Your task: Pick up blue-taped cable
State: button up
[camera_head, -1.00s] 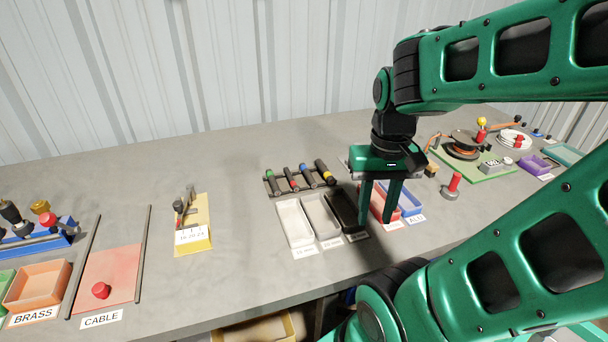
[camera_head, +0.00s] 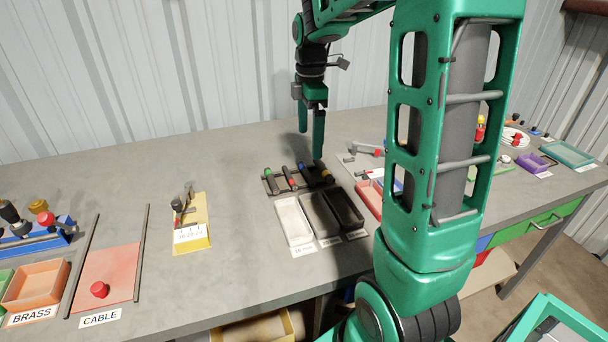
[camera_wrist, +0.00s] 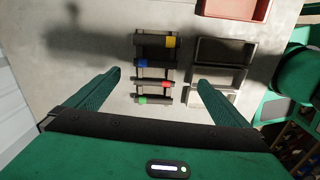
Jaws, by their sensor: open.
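The blue-taped cable (camera_wrist: 157,63) lies among several short dark cables on a small rack (camera_head: 267,186). In the wrist view its blue band is at its left end, between the yellow-taped cable (camera_wrist: 153,41) and the red-taped cable (camera_wrist: 152,83). The green-taped cable (camera_wrist: 155,99) is at the near end of the row. My gripper (camera_head: 311,146) is above and behind the rack, pointing down. In the wrist view my gripper (camera_wrist: 159,78) is open and empty, its fingers on either side of the row, apart from the cables.
Three narrow trays (camera_head: 294,222) stand in front of the rack, with labels at their front edge. A red tray (camera_head: 369,198) is to their right, partly hidden by my arm. The bench between is clear.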

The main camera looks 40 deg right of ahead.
aim_at(306, 170)
jog(key=shift+n, duration=0.5)
jog(key=f, duration=0.7)
jog(key=w+f, duration=0.1)
jog(key=f, duration=0.3)
jog(key=shift+w, duration=0.1)
jog(key=shift+c, duration=0.3)
jog(key=c, duration=0.8)
